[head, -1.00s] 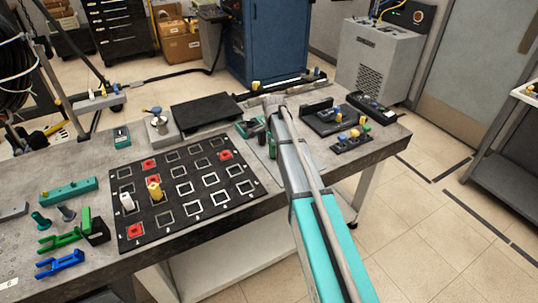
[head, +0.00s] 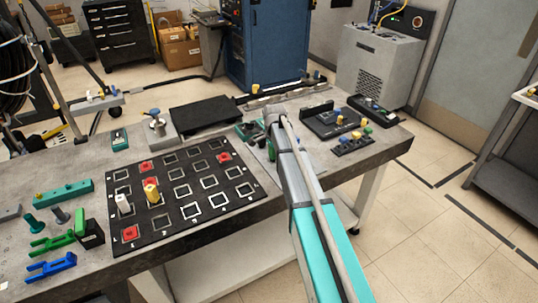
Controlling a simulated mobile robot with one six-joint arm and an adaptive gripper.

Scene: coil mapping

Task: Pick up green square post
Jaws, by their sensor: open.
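A dark green post (head: 271,151) stands on the table just left of my arm, beside the black grid board's right edge. My arm partly covers it, and I cannot tell if it is square. A brighter green upright piece (head: 80,222) stands at the table's left beside a black block (head: 92,234). My gripper (head: 251,131) is at the arm's far end, low over the back of the table. It is small and dark in this view, with its jaws open. I see nothing held in it.
The grid board (head: 150,223) carries red squares, a white post (head: 123,205) and a yellow post (head: 151,190). Green (head: 52,241) and blue (head: 50,267) forked pieces lie at the left. A black slab (head: 205,113) and a dark fixture (head: 333,122) stand behind.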

